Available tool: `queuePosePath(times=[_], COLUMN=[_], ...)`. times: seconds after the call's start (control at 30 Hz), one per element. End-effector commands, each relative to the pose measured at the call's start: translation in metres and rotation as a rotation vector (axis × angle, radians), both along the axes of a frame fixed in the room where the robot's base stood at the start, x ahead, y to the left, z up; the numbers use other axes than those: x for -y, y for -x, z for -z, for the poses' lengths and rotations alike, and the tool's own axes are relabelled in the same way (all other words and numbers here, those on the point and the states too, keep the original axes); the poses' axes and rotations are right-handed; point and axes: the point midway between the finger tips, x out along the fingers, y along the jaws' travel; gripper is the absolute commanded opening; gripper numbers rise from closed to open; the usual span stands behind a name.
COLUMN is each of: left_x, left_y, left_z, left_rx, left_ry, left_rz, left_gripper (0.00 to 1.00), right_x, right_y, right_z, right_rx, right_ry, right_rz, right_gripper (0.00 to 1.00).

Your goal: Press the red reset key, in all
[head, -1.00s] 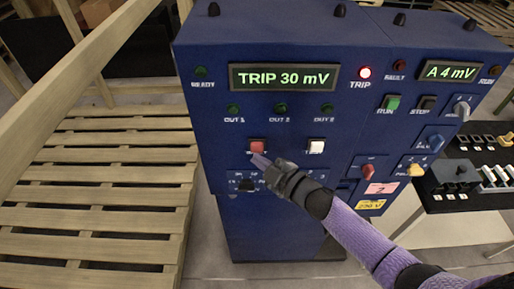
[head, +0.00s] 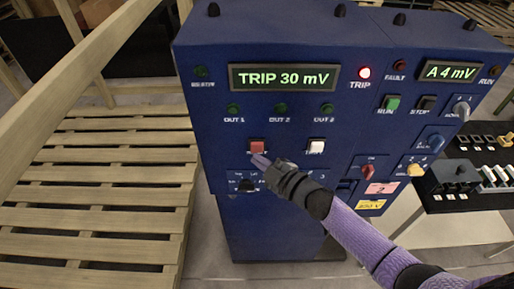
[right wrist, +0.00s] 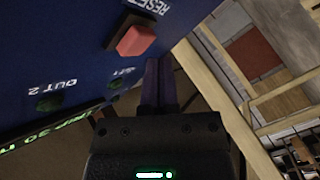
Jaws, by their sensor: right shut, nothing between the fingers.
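The red reset key (head: 257,147) is on the front of the blue cabinet (head: 215,118), left of a white key (head: 316,146). In the right wrist view the red key (right wrist: 136,40) stands out from its dark frame, with the label RESET beside it. My right gripper (head: 257,159) is shut and empty, its fingertips just below the red key. In the right wrist view the fingers (right wrist: 160,68) end beside the key, and a gap shows between them and it. My left gripper is not visible.
A green RUN key (head: 391,103), a dark STOP key (head: 425,104) and several knobs sit on the cabinet's right part. A wooden pallet stack (head: 100,190) and rail stand at left. A black table (head: 480,198) with small parts stands at right.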

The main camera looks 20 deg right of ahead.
Motion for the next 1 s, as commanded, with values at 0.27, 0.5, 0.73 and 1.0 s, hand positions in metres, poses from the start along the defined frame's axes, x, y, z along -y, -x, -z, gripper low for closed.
queuePosePath(times=[0.27, 0.5, 0.73, 1.0], left_x=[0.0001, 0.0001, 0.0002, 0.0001], left_y=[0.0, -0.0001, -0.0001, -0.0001], left_z=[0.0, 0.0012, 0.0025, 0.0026], left_rx=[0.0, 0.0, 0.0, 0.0], left_ry=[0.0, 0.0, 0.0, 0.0], left_rz=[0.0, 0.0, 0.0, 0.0], left_gripper=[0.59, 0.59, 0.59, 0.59], right_x=[0.0, 0.0006, 0.0023, 0.0024], right_y=[0.0, -0.0028, -0.0083, -0.0084], right_z=[0.0, -0.0001, -0.0002, -0.0002], right_rx=[0.0, 0.001, 0.0, 0.0], right_ry=[0.0, 0.0, 0.0, 0.0], right_rz=[0.0, -0.001, 0.0, 0.0], right_gripper=[0.0, 0.0, 0.0, 0.0])
